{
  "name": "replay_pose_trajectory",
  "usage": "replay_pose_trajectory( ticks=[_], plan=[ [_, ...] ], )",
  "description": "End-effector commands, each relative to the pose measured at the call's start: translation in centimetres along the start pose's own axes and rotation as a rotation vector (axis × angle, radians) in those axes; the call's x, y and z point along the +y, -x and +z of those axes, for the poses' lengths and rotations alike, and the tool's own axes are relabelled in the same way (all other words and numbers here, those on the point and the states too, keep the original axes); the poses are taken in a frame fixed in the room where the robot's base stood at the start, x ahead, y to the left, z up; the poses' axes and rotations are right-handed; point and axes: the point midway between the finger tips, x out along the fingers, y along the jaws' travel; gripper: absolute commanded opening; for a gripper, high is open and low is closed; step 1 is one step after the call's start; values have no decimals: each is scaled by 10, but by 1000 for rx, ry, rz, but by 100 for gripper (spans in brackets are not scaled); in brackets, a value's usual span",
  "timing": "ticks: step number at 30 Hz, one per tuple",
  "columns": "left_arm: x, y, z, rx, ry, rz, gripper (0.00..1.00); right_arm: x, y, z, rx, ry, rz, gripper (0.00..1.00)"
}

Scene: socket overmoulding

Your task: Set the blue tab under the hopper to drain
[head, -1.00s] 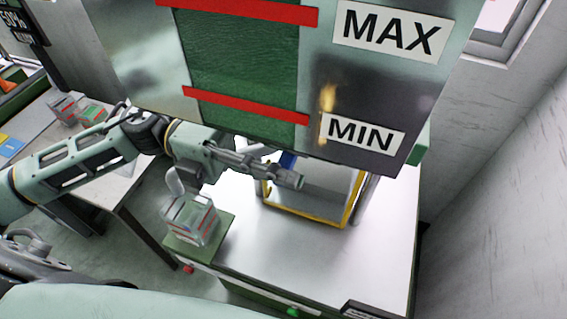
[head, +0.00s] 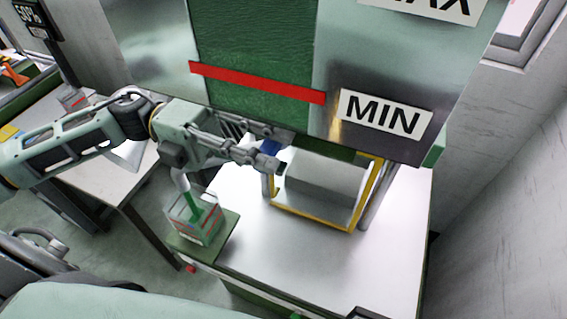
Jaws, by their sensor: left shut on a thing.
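The hopper (head: 270,50) fills the top of the head view, with a green window, a red line and a MIN label. The blue tab (head: 271,146) shows just under its lower edge, mostly hidden by gripper fingers. My left gripper (head: 275,152) comes in from the left and is shut on the blue tab. My right gripper is not in view.
A yellow-edged frame (head: 374,190) stands under the hopper on the pale machine top (head: 300,255). The container stands on a green ledge (head: 226,235). A side table (head: 135,180) is at the left; a grey wall (head: 495,200) is at the right.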

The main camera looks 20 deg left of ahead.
Motion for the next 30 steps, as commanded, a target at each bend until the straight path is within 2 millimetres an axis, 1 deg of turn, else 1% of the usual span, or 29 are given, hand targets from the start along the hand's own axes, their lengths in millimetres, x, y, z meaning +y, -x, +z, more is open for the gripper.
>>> replay_pose_trajectory(
  ticks=[1, 9, 10, 16, 22, 26, 30],
  plan=[
    [3, 3, 0, 1, 2, 7, 0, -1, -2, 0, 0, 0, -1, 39],
    [1, 3, 0, 1, 1, 5, 0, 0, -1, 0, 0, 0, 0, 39],
    [1, 3, 0, 1, 0, 5, 22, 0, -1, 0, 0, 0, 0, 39],
    [1, 3, 0, 2, 0, 4, 39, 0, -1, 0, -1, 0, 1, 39],
    [0, 3, 0, 2, 0, 3, 39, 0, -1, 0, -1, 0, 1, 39],
    [0, 4, 0, 2, 0, 3, 39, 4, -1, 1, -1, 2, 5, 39],
    [1, 11, 1, -1, 4, 5, 39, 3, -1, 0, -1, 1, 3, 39]
  ],
)
